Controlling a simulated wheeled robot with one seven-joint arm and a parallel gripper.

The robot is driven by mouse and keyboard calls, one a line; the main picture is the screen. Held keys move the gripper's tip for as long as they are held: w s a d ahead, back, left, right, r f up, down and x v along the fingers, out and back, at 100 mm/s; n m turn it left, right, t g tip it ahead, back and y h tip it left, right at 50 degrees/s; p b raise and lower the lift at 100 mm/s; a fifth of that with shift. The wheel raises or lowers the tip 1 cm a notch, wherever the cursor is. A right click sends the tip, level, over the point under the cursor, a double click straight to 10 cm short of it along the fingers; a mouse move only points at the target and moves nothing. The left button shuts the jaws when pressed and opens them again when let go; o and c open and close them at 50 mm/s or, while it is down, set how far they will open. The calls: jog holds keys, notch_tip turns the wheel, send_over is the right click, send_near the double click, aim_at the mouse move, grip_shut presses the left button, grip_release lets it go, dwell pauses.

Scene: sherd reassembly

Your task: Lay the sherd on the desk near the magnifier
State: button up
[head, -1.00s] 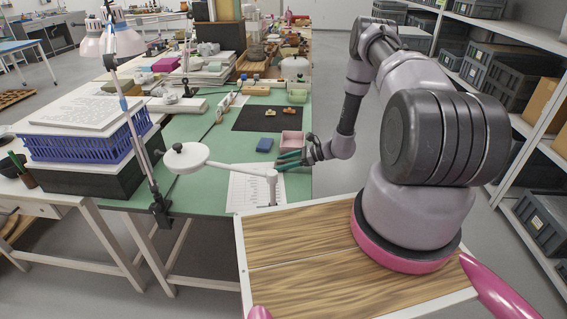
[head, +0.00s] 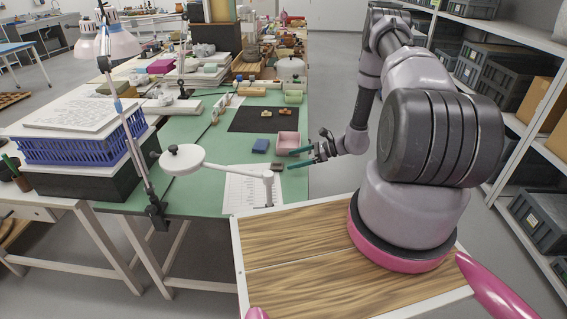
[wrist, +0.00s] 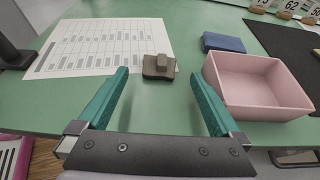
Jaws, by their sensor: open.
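The sherd (wrist: 158,68), a small dark grey-brown piece with a raised block on top, lies on the green desk (wrist: 185,30) at the right edge of the printed sheet. In the head view the sherd (head: 277,167) is small and dark, beside the sheet. The white magnifier (head: 184,159), a round head on a jointed arm, reaches over the desk's near part, left of the sherd. My gripper (wrist: 158,98) is open and empty, its teal fingers apart, with the sherd beyond the fingertips. It also shows in the head view (head: 288,160), right of the sherd.
A pink open box (wrist: 258,85) stands right of my gripper, with a dark blue block (wrist: 223,42) behind it. The printed sheet (wrist: 105,46) lies left. A black mat (head: 264,120) with small orange-brown pieces lies farther back. Lamps and a blue crate (head: 80,148) stand left.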

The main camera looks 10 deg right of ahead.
jog(key=v, duration=0.5)
jog(key=shift+s+d+r, duration=0.1)
jog(key=shift+d+r, duration=0.05)
jog(key=shift+d, duration=0.15)
jog(key=s+a+r+n+g+h, duration=0.25)
jog(key=r+n, duration=0.25)
jog(key=r, duration=1.2)
jog(key=s+a+r+n+g+h, duration=0.1)
jog(key=s+a+r+n+h, duration=0.3)
jog(key=r, duration=1.2)
jog(key=s+r+n+t+h, duration=0.4)
jog(key=s+r+n+t, duration=0.2)
jog(key=s+r, duration=1.2)
jog(key=shift+s+d+r+n, duration=0.35)
jog(key=shift+s+d+n, duration=0.1)
jog(key=shift+s+n, duration=0.7)
